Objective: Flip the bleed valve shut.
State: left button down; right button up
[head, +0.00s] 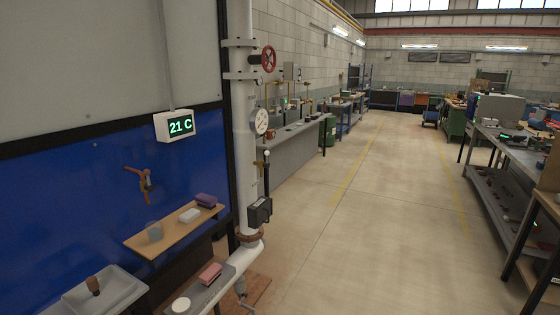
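A white vertical pipe (243,100) stands at the left of the aisle, with a red handwheel (268,58) and a round gauge (261,121) on it. Below the gauge is a small brass fitting (259,163). Beside it, a thin dark upright rod with a pale knob (267,153) rises from a black box (259,211). A small grey tap (243,289) hangs under the pipe's lower bend. A brown tap-like fitting (145,182) is on the blue wall. I cannot tell for certain which is the bleed valve or its handle position. Neither gripper is in view.
A wooden shelf (172,232) and a sink (103,292) line the left wall under a 21 C display (176,125). A grey ledge (215,288) holds a pink sponge. A metal workbench (500,150) stands right. The middle floor (370,220) is clear.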

aim_at(266, 164)
jog(key=z, duration=0.8)
jog(key=i, duration=1.45)
jog(key=u, duration=0.2)
